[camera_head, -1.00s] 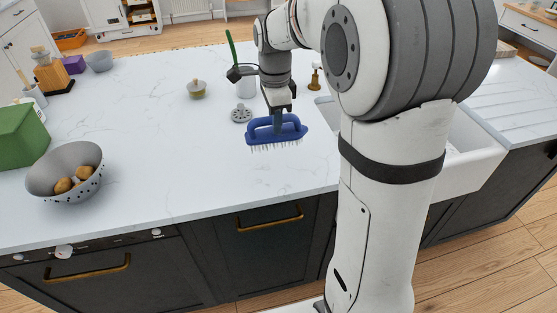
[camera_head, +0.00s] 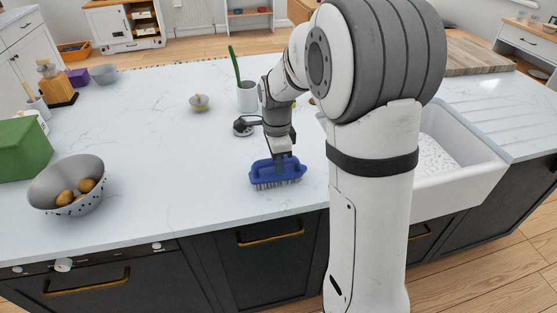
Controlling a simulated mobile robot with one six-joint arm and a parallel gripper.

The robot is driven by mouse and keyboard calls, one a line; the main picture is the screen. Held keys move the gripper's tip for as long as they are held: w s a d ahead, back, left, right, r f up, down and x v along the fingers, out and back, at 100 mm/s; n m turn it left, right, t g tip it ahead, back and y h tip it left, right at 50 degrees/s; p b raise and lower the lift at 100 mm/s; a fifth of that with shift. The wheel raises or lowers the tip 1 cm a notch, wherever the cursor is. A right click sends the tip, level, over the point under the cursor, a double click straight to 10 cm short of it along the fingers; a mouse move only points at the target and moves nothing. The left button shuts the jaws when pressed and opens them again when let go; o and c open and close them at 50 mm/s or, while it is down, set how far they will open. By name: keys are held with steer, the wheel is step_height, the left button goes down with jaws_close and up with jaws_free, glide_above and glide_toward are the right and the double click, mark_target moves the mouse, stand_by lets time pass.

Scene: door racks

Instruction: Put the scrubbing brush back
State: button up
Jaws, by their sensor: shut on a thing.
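The scrubbing brush (camera_head: 264,175) is blue with pale bristles pointing down. My gripper (camera_head: 283,156) comes down from above and is shut on the brush's handle. The brush is over the white countertop near its front edge, left of the sink. I cannot tell whether the bristles touch the counter. My fingertips are partly hidden by the handle.
A white sink (camera_head: 465,185) is at right, partly behind my arm. A white pot (camera_head: 247,97) with a green-handled tool stands behind the gripper. A grey colander (camera_head: 52,180) with brown items and a green box (camera_head: 24,150) are at left.

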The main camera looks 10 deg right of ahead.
steer(key=o, duration=0.9)
step_height(320, 180, up, 12)
steer(key=shift+s+d+f+n+t, duration=0.15)
steer(key=shift+s+f+n+t, duration=0.4)
steer(key=shift+s+n, duration=2.75)
steer(key=shift+s+d+f+n+t, duration=0.1)
steer(key=shift+s+f+n+t, duration=0.5)
steer(key=shift+s+n, duration=2.7)
steer(key=shift+s+d+f+n+t, duration=0.2)
steer(key=shift+s+f+n, duration=0.65)
steer(key=shift+s+n, duration=2.4)
steer(key=shift+s+m, duration=0.85)
steer(key=shift+c, duration=0.4)
